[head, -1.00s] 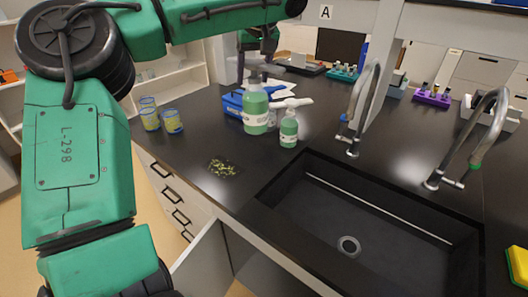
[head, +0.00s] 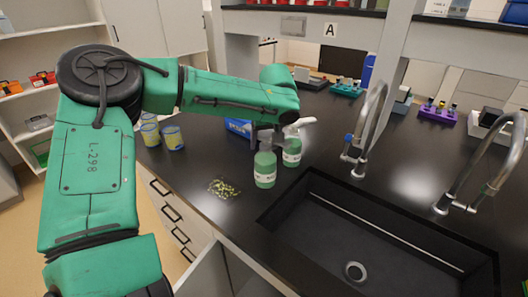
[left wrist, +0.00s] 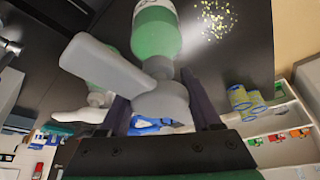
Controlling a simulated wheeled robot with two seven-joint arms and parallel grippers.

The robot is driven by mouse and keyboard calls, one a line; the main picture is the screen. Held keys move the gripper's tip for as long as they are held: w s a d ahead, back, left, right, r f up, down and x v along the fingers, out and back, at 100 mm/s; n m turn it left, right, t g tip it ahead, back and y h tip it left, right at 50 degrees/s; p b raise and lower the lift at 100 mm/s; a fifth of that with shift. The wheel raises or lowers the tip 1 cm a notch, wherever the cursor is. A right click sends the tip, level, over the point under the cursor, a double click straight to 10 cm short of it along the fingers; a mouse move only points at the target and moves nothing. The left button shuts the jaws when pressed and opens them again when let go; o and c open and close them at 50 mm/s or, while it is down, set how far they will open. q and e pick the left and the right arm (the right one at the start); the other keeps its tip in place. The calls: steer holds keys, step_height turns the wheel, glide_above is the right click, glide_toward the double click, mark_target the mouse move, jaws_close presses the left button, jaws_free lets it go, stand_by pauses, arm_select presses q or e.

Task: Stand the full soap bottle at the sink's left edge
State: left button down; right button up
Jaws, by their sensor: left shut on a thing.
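A green soap bottle (head: 265,168) with a grey pump head stands upright left of the sink's back-left corner. It also shows in the left wrist view (left wrist: 155,35), hanging out past my fingers. My left gripper (left wrist: 160,104) is shut on its pump head; in the head view my forearm hides most of the gripper. I cannot tell whether the bottle's base touches the counter. A second green soap bottle (head: 291,152) with a white nozzle stands just behind and right of it. The black sink (head: 300,242) is empty. My right gripper is out of view.
Yellow-green crumbs (head: 223,188) lie on the counter left of the held bottle. Blue-rimmed cups (head: 172,137) stand at the left edge. A blue item (head: 238,127) lies behind the bottles. Two taps (head: 368,130) rise behind the sink. Bare counter lies between crumbs and sink.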

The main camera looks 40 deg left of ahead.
mark_target(265, 151)
arm_select(q)
step_height(265, 151, down, 4)
steer(key=shift+s+d+r, duration=0.1)
steer(key=shift+s+r, duration=0.05)
steer(key=shift+c, duration=0.4)
jaws_free()
steer(key=shift+d+r, duration=0.1)
steer(key=shift+r, duration=0.15)
steer(key=b+v, duration=0.1)
steer(key=v, duration=1)
steer(key=shift+s+d+r, duration=0.1)
steer(key=shift+d, duration=0.1)
steer(key=shift+a, duration=0.1)
